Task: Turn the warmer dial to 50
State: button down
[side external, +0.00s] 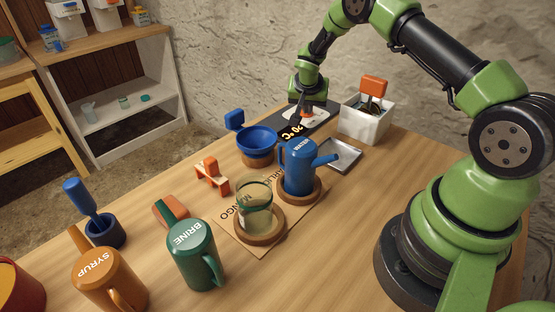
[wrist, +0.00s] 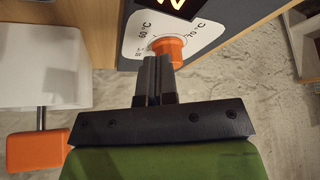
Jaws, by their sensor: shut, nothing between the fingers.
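The warmer (side external: 323,110) is a dark slab at the back of the table with a glowing display partly hidden from view. Its dial is an orange knob (wrist: 168,48) on a white scale plate (wrist: 132,42). The marks 60 °C and 70 °C are legible in the wrist view; a smaller mark below 60 is hard to read. My gripper (wrist: 157,60) is shut and empty, its fingertips right at the knob's near edge; I cannot tell if they touch. In the side view my gripper (side external: 305,108) hangs over the warmer and hides most of the knob.
A white bin (side external: 366,124) with an orange-handled tool stands right of the warmer. A blue funnel (side external: 257,139) stands before it. A blue pot (side external: 298,170), a glass jar (side external: 256,210), a green BRINE mug (side external: 194,255) and an orange SYRUP mug (side external: 108,282) stand nearer. A metal tray (side external: 341,155) lies right.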

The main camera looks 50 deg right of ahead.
notch_tip(320, 180, up, 4)
jog(key=shift+w+r, duration=0.1)
jog(key=shift+r, duration=0.1)
jog(key=s+a+r+n+t+y, duration=0.1)
jog(key=s+a+r, duration=0.4)
jog(key=r, duration=0.4)
jog(key=s+a+r+n+t+y, duration=0.1)
jog(key=s+a+r+n, duration=0.1)
jog(key=a+r, duration=0.55)
jog(key=s+a+r+n+t+y, duration=0.1)
jog(key=s+a+r+n+y, duration=0.1)
jog(key=s+a, duration=0.3)
jog(key=s+a+r+n+t+y, duration=0.1)
jog(key=s+a+r+n+y, duration=0.2)
jog(key=s, duration=1.1)
jog(key=a, duration=0.3)
jog(key=shift+s+r, duration=0.15)
jog(key=shift+r, duration=0.2)
jog(key=shift+a, duration=0.1)
